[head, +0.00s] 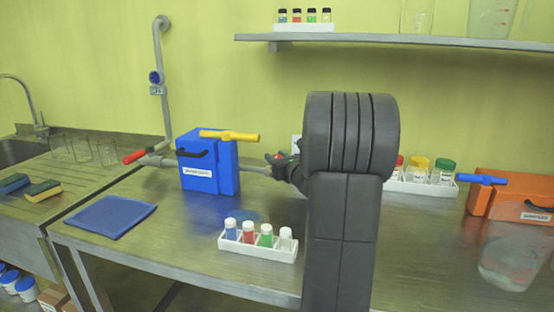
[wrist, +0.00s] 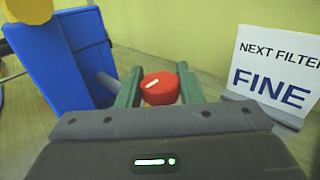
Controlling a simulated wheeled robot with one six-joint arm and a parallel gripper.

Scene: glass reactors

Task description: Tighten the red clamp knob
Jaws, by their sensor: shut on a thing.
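The red clamp knob (wrist: 160,88) is round with a small white mark on its face. In the wrist view it sits between the two green fingers of my gripper (wrist: 160,78), which is shut on it. In the head view my gripper (head: 281,158) is at the end of the grey pipe, right of the blue box, with a small bit of red showing at it. My own arm hides much of what lies behind it. The clamp body behind the knob is hidden.
A blue box (head: 210,168) with a yellow handle (head: 230,136) stands left of my gripper; a white sign (wrist: 275,72) stands to the right in the wrist view. A white rack (head: 258,250) of small bottles is in front. An orange box (head: 500,200) is at right.

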